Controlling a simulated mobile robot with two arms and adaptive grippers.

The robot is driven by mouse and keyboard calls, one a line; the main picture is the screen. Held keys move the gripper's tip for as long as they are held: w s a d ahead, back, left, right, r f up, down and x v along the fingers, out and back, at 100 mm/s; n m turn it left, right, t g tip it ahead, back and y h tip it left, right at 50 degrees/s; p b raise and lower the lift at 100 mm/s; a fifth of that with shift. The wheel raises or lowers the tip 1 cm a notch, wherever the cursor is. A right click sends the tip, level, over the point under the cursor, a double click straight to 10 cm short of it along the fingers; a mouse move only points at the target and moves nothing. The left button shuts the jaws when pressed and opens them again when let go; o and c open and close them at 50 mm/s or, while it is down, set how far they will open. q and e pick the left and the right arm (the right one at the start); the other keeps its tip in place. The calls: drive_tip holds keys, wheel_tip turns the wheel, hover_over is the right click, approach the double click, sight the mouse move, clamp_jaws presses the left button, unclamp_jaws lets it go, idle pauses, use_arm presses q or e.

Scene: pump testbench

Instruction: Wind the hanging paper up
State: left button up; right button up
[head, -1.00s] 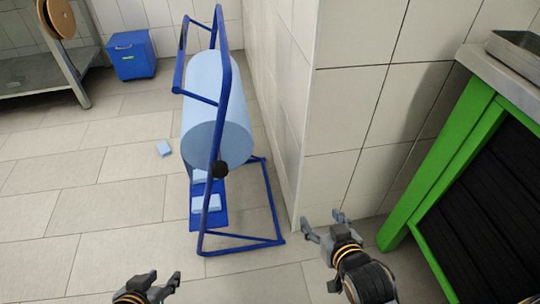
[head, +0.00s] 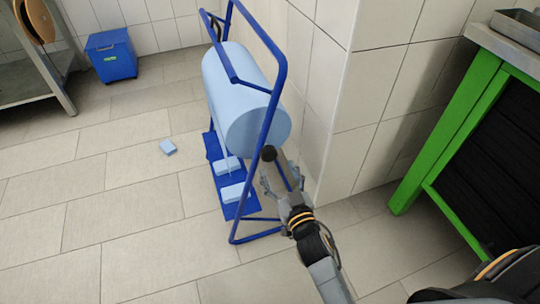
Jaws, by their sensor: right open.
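A large light-blue paper roll (head: 235,85) sits in a blue tubular stand (head: 279,100) beside the wall corner. A black knob (head: 268,153) is at the near side of the stand, in front of the roll's lower end. My right gripper (head: 281,180) is open, just below and to the right of the knob, with no clear grip on it. Whether a finger touches the knob I cannot tell. A hanging length of paper is not clearly distinguishable below the roll. My left gripper is out of view.
Light-blue pads (head: 235,192) lie on the stand's blue base plate (head: 214,146). A tiled wall corner (head: 335,110) and green-framed bench (head: 445,140) stand right. A blue bin (head: 111,55) is at back left. Floor at left is mostly clear.

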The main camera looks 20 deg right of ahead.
sight(270, 156)
drive_tip(key=w, duration=0.7)
drive_tip(key=shift+a+b, duration=0.2)
drive_tip(key=shift+b, duration=0.2)
drive_tip(key=shift+s, duration=0.1)
clamp_jaws()
